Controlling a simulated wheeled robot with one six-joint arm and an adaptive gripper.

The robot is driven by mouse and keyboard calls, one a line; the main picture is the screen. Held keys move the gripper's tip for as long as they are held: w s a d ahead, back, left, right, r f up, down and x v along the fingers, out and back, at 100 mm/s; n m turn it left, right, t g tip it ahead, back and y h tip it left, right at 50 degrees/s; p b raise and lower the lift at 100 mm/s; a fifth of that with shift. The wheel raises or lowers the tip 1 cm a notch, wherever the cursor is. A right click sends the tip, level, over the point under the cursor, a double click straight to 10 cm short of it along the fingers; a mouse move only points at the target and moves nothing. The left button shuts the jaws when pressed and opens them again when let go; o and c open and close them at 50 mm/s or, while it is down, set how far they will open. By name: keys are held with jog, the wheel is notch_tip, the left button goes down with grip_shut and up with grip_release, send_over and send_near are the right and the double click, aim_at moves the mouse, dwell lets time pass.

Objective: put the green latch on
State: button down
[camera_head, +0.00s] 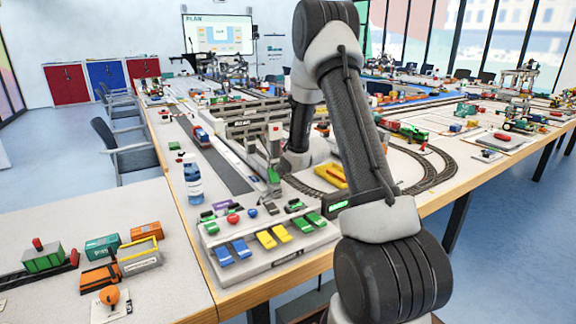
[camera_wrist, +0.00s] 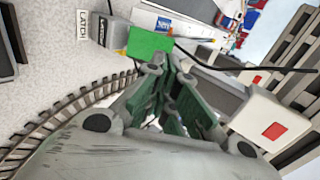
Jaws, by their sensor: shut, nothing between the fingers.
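The green latch (camera_wrist: 150,43) is a small bright green block in the upper middle of the wrist view, on a grey and yellow mount beside a white label reading LATCH (camera_wrist: 82,22). My gripper (camera_wrist: 168,64) is shut and empty. Its fingertips are just below the green block in the picture; I cannot tell whether they touch it. In the head view a small green piece (camera_head: 273,176) shows at the foot of a grey and red post, and seems to be the latch. My gripper is mostly hidden behind my arm there.
A white post with a red square (camera_wrist: 274,130) stands close on the right of my gripper. A curved track (camera_wrist: 70,108) lies on the left. A thin black cable crosses near the latch. A panel with coloured levers (camera_head: 287,257) and a bottle (camera_head: 193,180) stand near the table's front.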

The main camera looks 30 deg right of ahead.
aim_at(278, 177)
jog(key=shift+x, duration=1.75)
jog(key=shift+w, duration=0.5)
jog(key=shift+s, duration=0.1)
jog(key=shift+s, duration=0.75)
